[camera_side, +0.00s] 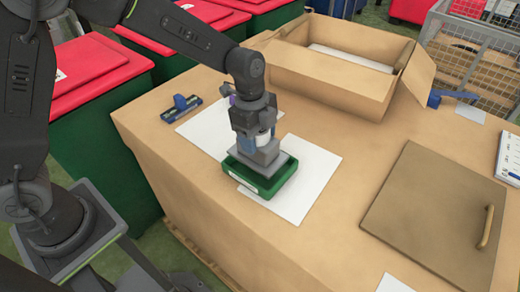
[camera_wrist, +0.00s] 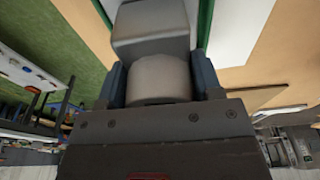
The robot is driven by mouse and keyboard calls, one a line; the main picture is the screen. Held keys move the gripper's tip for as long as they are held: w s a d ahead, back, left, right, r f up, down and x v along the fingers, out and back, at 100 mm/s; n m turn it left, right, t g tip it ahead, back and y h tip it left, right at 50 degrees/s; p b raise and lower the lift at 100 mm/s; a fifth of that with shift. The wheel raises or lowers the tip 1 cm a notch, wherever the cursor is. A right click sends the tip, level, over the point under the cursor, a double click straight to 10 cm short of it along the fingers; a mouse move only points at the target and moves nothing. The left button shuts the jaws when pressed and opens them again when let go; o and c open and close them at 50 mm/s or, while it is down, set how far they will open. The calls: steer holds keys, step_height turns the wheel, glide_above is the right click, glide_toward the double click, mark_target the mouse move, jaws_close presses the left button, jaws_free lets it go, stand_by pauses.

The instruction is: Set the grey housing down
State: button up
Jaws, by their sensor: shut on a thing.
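The grey housing (camera_side: 258,157) has a blocky base and a paler round top. My gripper (camera_side: 256,138) points down from above, with its blue fingers on either side of the round top. In the wrist view my gripper (camera_wrist: 160,82) is shut on the grey housing (camera_wrist: 152,28) by that round part. The housing's base is at the green tray (camera_side: 265,190), within its outline in the side view. I cannot tell whether the base touches the tray floor. A strip of the tray's green edge (camera_wrist: 205,22) shows in the wrist view.
The tray overlaps a white sheet (camera_side: 312,185); another sheet (camera_side: 205,130) lies further left. A blue tool (camera_side: 180,107) is at the left edge. An open cardboard box (camera_side: 330,85) stands behind. A brown panel with a handle (camera_side: 425,215) lies right. Red-lidded green bins (camera_side: 85,150) stand left.

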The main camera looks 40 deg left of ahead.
steer(key=shift+w+d+f, duration=0.1)
steer(key=shift+d+f, duration=0.25)
steer(key=shift+f, duration=1.8)
steer(key=shift+f, duration=0.1)
steer(key=o, duration=1.3)
steer(key=shift+f, duration=0.1)
